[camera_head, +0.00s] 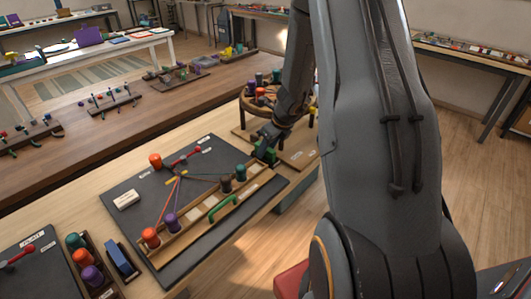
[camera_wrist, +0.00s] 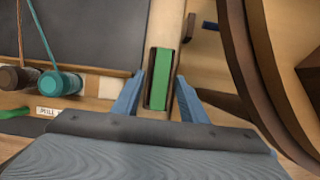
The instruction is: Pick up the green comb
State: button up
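The green comb (camera_wrist: 160,78) stands in a narrow dark-edged slot at the middle of the wrist view. My gripper (camera_wrist: 159,95) is open, with one blue finger on each side of the comb and a gap between them. Whether either finger touches the comb's holder I cannot tell. In the head view my gripper (camera_head: 266,152) is low at the right end of the wooden rail of the braiding board. A bit of green shows there, mostly hidden by the gripper.
A teal bobbin (camera_wrist: 60,83) and a brown bobbin (camera_wrist: 18,79) with cords stand left of my gripper. A green curved handle (camera_head: 224,209) lies along the board's front. A round wooden stand (camera_head: 251,104) with bobbins is close on the far side. The dark board (camera_head: 128,207) has open room.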

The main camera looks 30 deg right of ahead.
jog(key=shift+w+f, duration=0.1)
jog(key=shift+f, duration=0.1)
grip_shut()
